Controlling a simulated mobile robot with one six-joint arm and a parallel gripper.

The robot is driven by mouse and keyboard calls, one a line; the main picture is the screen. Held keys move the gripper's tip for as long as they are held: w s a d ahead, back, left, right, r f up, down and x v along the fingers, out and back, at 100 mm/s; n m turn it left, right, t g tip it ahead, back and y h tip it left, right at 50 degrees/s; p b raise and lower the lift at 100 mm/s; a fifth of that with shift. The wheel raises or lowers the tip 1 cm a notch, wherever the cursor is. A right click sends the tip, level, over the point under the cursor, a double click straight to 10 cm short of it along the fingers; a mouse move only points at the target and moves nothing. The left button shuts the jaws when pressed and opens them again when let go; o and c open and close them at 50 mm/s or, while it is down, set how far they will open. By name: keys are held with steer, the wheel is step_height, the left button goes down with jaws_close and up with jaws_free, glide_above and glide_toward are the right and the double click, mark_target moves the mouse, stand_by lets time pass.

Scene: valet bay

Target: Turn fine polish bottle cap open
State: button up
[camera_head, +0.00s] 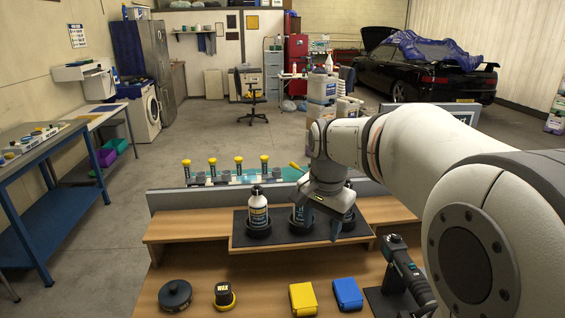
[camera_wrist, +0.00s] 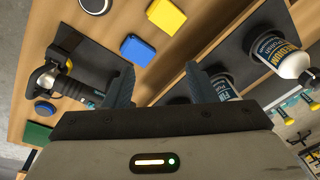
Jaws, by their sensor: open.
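The fine polish bottle (camera_head: 300,215) stands in a black holder on a dark tray, its upper part hidden behind my gripper (camera_head: 328,216) in the head view. In the wrist view part of its label, reading "FIN", shows on the fine polish bottle (camera_wrist: 223,88) beside a finger; its cap is not visible. My gripper (camera_wrist: 160,88) is open, with nothing seen between its fingers. I cannot tell whether a finger touches the bottle.
A white medium polish bottle (camera_head: 258,209) stands to the left on the same tray (camera_head: 240,240). Another holder (camera_head: 349,226) is at the right. A polisher (camera_head: 405,270), blue box (camera_head: 347,293), yellow box (camera_head: 303,298) and round pads lie in front. Yellow-topped items line the back.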

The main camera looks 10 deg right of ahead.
steer(key=w+r+m+p, duration=0.2)
steer(key=w+m, duration=0.1)
steer(key=w, duration=0.3)
steer(key=w+r+m+g+p, duration=0.1)
steer(key=w+r+m+p, duration=0.1)
steer(key=w, duration=0.5)
steer(key=w+r+m+p, duration=0.3)
steer(key=w+m+p, duration=0.1)
steer(key=w+m, duration=0.2)
steer(key=shift+w+a+r, duration=0.1)
steer(key=shift+w, duration=0.35)
steer(key=shift+w+m+p, duration=0.2)
steer(key=shift+m+p, duration=0.1)
steer(key=shift+m, duration=0.1)
step_height(320, 180, down, 8)
steer(key=shift+p, duration=0.85)
steer(key=shift+c, duration=0.2)
steer(key=c, duration=0.9)
steer(key=shift+c, duration=0.2)
